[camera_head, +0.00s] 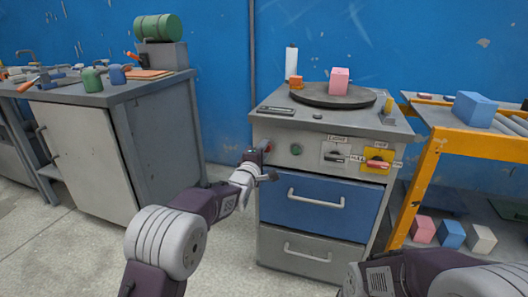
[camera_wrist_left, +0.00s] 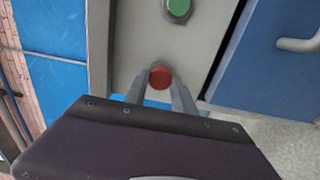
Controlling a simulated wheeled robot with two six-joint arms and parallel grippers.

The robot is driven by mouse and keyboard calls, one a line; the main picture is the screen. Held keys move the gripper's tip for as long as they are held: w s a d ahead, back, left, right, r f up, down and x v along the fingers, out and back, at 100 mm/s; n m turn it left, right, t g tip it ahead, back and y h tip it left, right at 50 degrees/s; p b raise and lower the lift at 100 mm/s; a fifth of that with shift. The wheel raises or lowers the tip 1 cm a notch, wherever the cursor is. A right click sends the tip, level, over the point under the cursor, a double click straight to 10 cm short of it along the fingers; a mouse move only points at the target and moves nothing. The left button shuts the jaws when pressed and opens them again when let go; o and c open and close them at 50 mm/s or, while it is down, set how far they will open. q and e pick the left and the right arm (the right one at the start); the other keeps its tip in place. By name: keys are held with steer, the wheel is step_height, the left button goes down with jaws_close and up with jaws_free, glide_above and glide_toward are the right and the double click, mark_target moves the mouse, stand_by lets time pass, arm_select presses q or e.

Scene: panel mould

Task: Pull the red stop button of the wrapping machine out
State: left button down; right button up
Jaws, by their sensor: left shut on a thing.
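The wrapping machine (camera_head: 317,208) is a grey cabinet with a control panel on its upper front. Its red stop button (camera_wrist_left: 160,78) sits at the panel's left end, beside the green button (camera_head: 296,149), which also shows in the left wrist view (camera_wrist_left: 178,7). My left gripper (camera_head: 262,151) is at the panel's left end; in the left wrist view its two fingers (camera_wrist_left: 159,92) are closed around the red button, one on each side. In the head view the gripper hides most of the red button. My right arm shows at the bottom right, but its gripper is out of view.
The panel also carries a light switch (camera_head: 336,154) and a red-handled switch on a yellow plate (camera_head: 378,160). A blue drawer (camera_head: 318,209) with a bar handle lies below. A turntable (camera_head: 333,97) with a pink block (camera_head: 339,80) is on top. An orange rack (camera_head: 429,150) stands right.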

arm_select(q)
steer(key=shift+s+a+f, duration=0.1)
steer(key=shift+s+a, duration=0.1)
steer(key=shift+s, duration=0.35)
steer(key=c, duration=1)
jaws_free()
arm_select(e)
steer(key=shift+s+a+r, duration=0.1)
steer(key=shift+s+r, duration=0.2)
arm_select(q)
steer(key=shift+s+p, duration=0.15)
steer(key=shift+p, duration=0.2)
arm_select(e)
steer(key=shift+r, duration=0.1)
arm_select(q)
steer(key=p+v, duration=0.3)
steer(key=v, duration=0.6)
arm_select(e)
step_height(320, 180, up, 3)
steer(key=shift+r, duration=0.1)
